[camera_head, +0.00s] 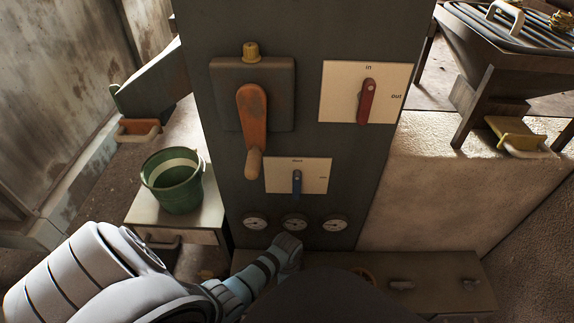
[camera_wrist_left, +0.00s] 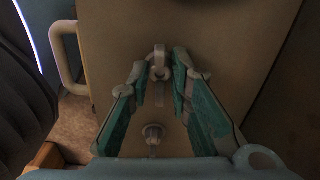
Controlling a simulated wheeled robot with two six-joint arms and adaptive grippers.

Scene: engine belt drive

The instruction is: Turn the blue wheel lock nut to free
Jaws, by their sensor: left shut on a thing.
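My left arm (camera_head: 255,275) comes in from the left in the head view and reaches the foot of the dark column; its fingertips do not show clearly there. In the left wrist view my left gripper (camera_wrist_left: 158,82) has its teal fingers around a small pale-grey fitting (camera_wrist_left: 159,60) on a brown panel. A second grey fitting (camera_wrist_left: 153,132) sits nearer, between the fingers. I cannot pick out a blue wheel lock nut; the fittings look grey in dim light. A blue lever (camera_head: 297,183) is on a small white plate on the column. My right gripper is not in view.
The column carries an orange crank (camera_head: 252,115), a red lever (camera_head: 367,100) and several gauges (camera_head: 295,222). A green bucket (camera_head: 172,182) stands on a cabinet at left. A low box with grey knobs (camera_head: 402,285) is at lower right. A pale handle (camera_wrist_left: 68,58) shows in the wrist view.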

